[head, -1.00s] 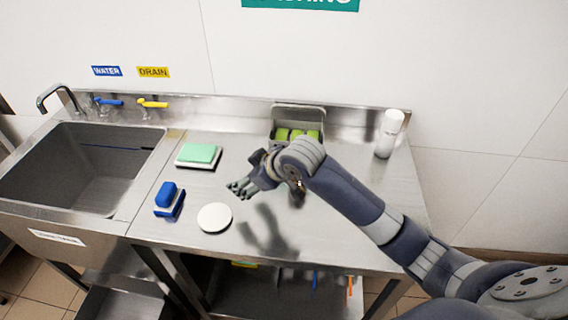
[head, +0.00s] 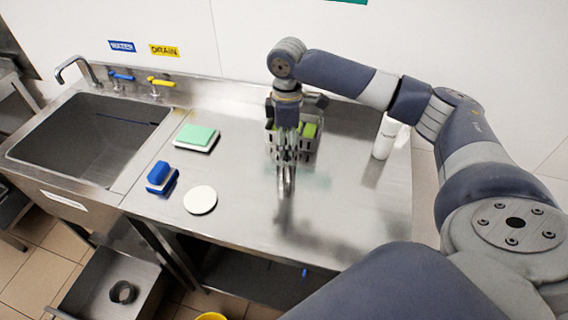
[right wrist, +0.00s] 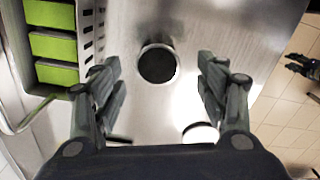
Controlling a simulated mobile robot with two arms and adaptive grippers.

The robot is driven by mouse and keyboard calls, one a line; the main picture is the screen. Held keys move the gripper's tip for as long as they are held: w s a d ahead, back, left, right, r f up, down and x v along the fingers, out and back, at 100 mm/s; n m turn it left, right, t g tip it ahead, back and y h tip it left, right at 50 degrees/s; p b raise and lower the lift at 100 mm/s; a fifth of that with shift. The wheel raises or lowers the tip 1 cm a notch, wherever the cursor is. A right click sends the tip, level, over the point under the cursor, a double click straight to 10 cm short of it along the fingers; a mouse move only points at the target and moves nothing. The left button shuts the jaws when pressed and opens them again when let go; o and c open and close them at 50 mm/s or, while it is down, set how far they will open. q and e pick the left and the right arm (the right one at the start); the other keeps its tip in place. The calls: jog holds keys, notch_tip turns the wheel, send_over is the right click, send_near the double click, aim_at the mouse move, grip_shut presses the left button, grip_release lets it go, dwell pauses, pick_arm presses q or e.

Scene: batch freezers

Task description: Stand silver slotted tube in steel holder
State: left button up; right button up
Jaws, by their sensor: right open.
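A silver tube (head: 287,184) stands upright on the steel counter below my right gripper (head: 287,155). In the right wrist view the tube's round, dark open top (right wrist: 157,64) lies between the two spread fingers of my right gripper (right wrist: 160,82). The gripper is open, points down and holds nothing. The tube's slots cannot be made out. The steel holder (head: 307,148), with slotted walls and green blocks inside, stands just behind the gripper and is partly hidden by it. Its slotted wall (right wrist: 89,28) shows at the left of the wrist view. My left gripper cannot be made out.
A white bottle (head: 384,138) stands to the right of the holder. A white disc (head: 200,200), a blue brush-like block (head: 161,175) and a green-topped pad (head: 197,135) lie to the left. A sink (head: 85,135) is further left. Bare counter (head: 345,215) lies at the front right.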

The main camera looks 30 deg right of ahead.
aim_at(286, 166)
jog(key=shift+f, duration=0.8)
jog(key=shift+d+f+p, duration=0.1)
jog(key=shift+f+p, duration=0.2)
jog(key=shift+p, duration=0.05)
notch_tip(286, 166, down, 4)
jog(key=shift+w+r+p, duration=0.15)
jog(key=shift+p, duration=0.55)
jog(key=shift+f, duration=0.5)
pick_arm(q)
jog(key=shift+s+d+r, duration=0.1)
jog(key=shift+d+r, duration=0.05)
jog(key=shift+r, duration=0.45)
jog(key=shift+d+r, duration=0.15)
jog(key=shift+r, duration=0.45)
pick_arm(e)
jog(key=c, duration=1.3)
jog(key=shift+r, duration=0.1)
